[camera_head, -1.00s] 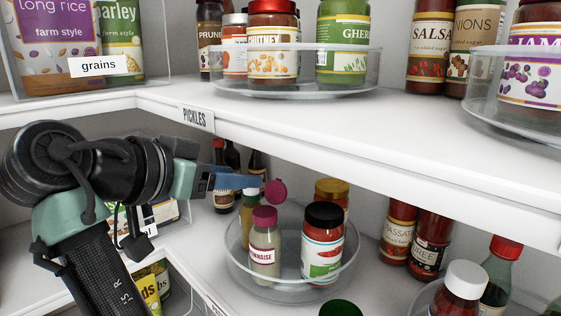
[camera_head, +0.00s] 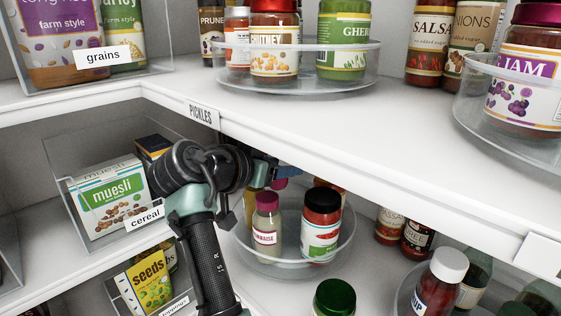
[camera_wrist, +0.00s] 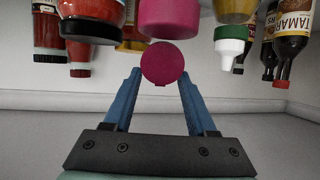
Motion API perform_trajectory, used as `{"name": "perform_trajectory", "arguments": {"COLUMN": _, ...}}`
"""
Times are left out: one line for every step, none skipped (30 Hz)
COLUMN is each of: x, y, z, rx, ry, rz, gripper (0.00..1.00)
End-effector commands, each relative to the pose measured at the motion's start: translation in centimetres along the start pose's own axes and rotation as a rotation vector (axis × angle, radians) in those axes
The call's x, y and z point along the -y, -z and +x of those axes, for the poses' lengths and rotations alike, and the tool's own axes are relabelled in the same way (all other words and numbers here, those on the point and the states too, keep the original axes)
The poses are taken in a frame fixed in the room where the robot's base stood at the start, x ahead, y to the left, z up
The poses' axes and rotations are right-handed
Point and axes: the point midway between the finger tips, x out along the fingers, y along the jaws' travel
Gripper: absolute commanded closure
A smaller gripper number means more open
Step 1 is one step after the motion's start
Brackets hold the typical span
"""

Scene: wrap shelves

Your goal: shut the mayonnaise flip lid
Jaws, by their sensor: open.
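The mayonnaise bottle (camera_head: 266,228) stands upright in a clear turntable bin (camera_head: 283,268) on the lower shelf. Its magenta cap (camera_head: 267,200) has the round flip lid (camera_head: 280,183) standing open above it, partly hidden by my gripper. In the wrist view, which looks upside down, the cap (camera_wrist: 172,18) is at the top and the lid disc (camera_wrist: 168,65) shows between the fingertips. My gripper (camera_wrist: 159,76) is open, with blue fingers on either side of the lid. I cannot tell whether they touch it. In the head view my gripper (camera_head: 290,171) is just above the bottle, under the upper shelf.
A red-labelled jar with a black lid (camera_head: 321,225) stands right of the bottle. The upper shelf edge (camera_head: 330,165) is close above my gripper. A muesli box (camera_head: 110,197) in a clear bin stands at left. A green-lidded jar (camera_head: 334,297) is in front.

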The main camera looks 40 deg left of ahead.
Motion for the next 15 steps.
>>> {"name": "perform_trajectory", "arguments": {"x": 0.00, "y": -0.04, "z": 0.05, "rx": 0.000, "ry": 0.000, "rz": 0.000, "gripper": 0.43}}
{"name": "perform_trajectory", "arguments": {"x": 0.00, "y": -0.04, "z": 0.05, "rx": 0.000, "ry": 0.000, "rz": 0.000, "gripper": 0.43}}
{"name": "perform_trajectory", "arguments": {"x": 0.01, "y": -0.05, "z": 0.04, "rx": 0.000, "ry": 0.000, "rz": 0.000, "gripper": 0.43}}
{"name": "perform_trajectory", "arguments": {"x": 0.00, "y": -0.04, "z": 0.04, "rx": 0.000, "ry": 0.000, "rz": 0.000, "gripper": 0.43}}
{"name": "perform_trajectory", "arguments": {"x": 0.00, "y": -0.04, "z": 0.03, "rx": 0.000, "ry": 0.000, "rz": 0.000, "gripper": 0.43}}
{"name": "perform_trajectory", "arguments": {"x": 0.00, "y": -0.03, "z": 0.03, "rx": 0.000, "ry": 0.000, "rz": 0.000, "gripper": 0.45}}
{"name": "perform_trajectory", "arguments": {"x": 0.00, "y": -0.03, "z": 0.02, "rx": 0.000, "ry": 0.000, "rz": 0.000, "gripper": 0.50}}
{"name": "perform_trajectory", "arguments": {"x": 0.00, "y": -0.03, "z": 0.02, "rx": 0.000, "ry": 0.000, "rz": 0.000, "gripper": 0.55}}
{"name": "perform_trajectory", "arguments": {"x": 0.00, "y": -0.02, "z": 0.01, "rx": 0.000, "ry": 0.000, "rz": 0.000, "gripper": 0.63}}
{"name": "perform_trajectory", "arguments": {"x": -0.01, "y": -0.01, "z": 0.01, "rx": 0.000, "ry": 0.000, "rz": 0.000, "gripper": 0.68}}
{"name": "perform_trajectory", "arguments": {"x": -0.01, "y": -0.01, "z": 0.01, "rx": 0.000, "ry": 0.000, "rz": 0.000, "gripper": 0.73}}
{"name": "perform_trajectory", "arguments": {"x": 0.00, "y": -0.01, "z": 0.00, "rx": 0.000, "ry": 0.000, "rz": 0.000, "gripper": 0.81}}
{"name": "perform_trajectory", "arguments": {"x": -0.01, "y": -0.01, "z": 0.00, "rx": 0.000, "ry": 0.000, "rz": 0.000, "gripper": 0.86}}
{"name": "perform_trajectory", "arguments": {"x": -0.01, "y": -0.01, "z": 0.00, "rx": 0.000, "ry": 0.000, "rz": 0.000, "gripper": 0.92}}
{"name": "perform_trajectory", "arguments": {"x": 0.00, "y": -0.02, "z": 0.00, "rx": 0.000, "ry": 0.000, "rz": 0.000, "gripper": 0.99}}
